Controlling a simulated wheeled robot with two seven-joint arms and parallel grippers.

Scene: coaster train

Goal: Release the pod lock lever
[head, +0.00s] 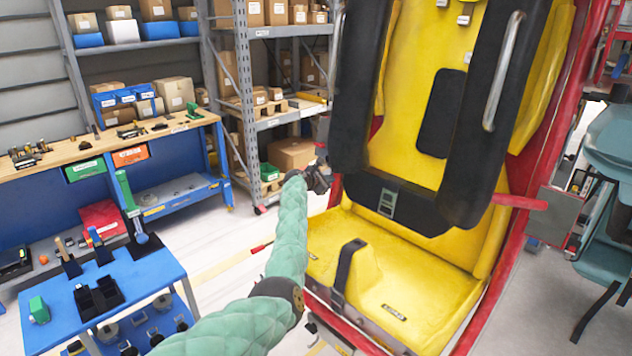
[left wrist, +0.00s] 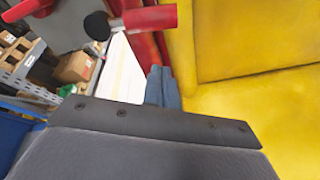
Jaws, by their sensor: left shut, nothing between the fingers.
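The yellow pod seat (head: 400,270) stands in a red frame at the right of the head view, with black padded restraint bars (head: 480,110) over its back. My left gripper (head: 320,180) is at the seat's left edge, partly hidden by my green-sleeved arm. In the left wrist view its blue-grey fingers (left wrist: 162,88) are shut and empty, beside the yellow seat. A red bar (left wrist: 150,18) lies just beyond the fingertips, apart from them, with a black round knob (left wrist: 97,25) by its left end. I cannot tell for sure that this is the lock lever. My right gripper is out of view.
Shelves (head: 275,32) with boxes stand at the back. Pale floor is free between cart and pod.

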